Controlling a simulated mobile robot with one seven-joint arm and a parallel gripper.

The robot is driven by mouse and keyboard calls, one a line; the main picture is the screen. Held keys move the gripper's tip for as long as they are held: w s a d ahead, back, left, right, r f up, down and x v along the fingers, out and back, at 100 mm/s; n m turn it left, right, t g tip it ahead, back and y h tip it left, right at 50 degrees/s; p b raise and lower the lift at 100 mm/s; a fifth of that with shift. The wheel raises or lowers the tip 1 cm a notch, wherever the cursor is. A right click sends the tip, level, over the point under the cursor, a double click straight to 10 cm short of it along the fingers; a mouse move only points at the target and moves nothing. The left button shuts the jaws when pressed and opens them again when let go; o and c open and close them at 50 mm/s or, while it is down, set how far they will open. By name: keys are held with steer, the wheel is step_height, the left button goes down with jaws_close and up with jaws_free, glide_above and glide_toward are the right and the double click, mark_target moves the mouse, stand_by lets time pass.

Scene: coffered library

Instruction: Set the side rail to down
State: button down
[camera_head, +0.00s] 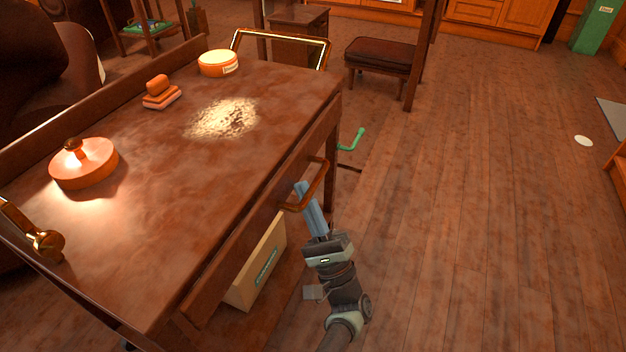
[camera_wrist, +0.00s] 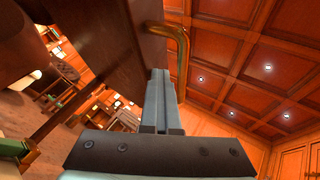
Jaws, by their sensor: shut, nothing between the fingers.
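A dark wooden table (camera_head: 200,150) fills the left of the head view. A U-shaped brass-brown bar (camera_head: 319,186) juts out from its right long side, below the top; I take it for the side rail, though I cannot be sure. It also shows in the wrist view (camera_wrist: 182,48), curving out from the dark wooden panel (camera_wrist: 105,45). My gripper (camera_head: 301,187) is shut and empty, its fingertips at the bar, between it and the table side in the head view.
On the tabletop are a round orange lidded thing (camera_head: 84,166), a stacked block (camera_head: 161,94) and a round tin (camera_head: 218,63). A bright metal frame (camera_head: 326,52) stands at the far end. A box (camera_head: 262,262) sits below the table.

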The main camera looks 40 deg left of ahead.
steer(key=shift+s+a+f+b, duration=0.15)
steer(key=shift+a+f+b, duration=0.1)
steer(key=shift+a+b, duration=0.15)
stand_by(0.4)
steer(key=shift+f, duration=0.1)
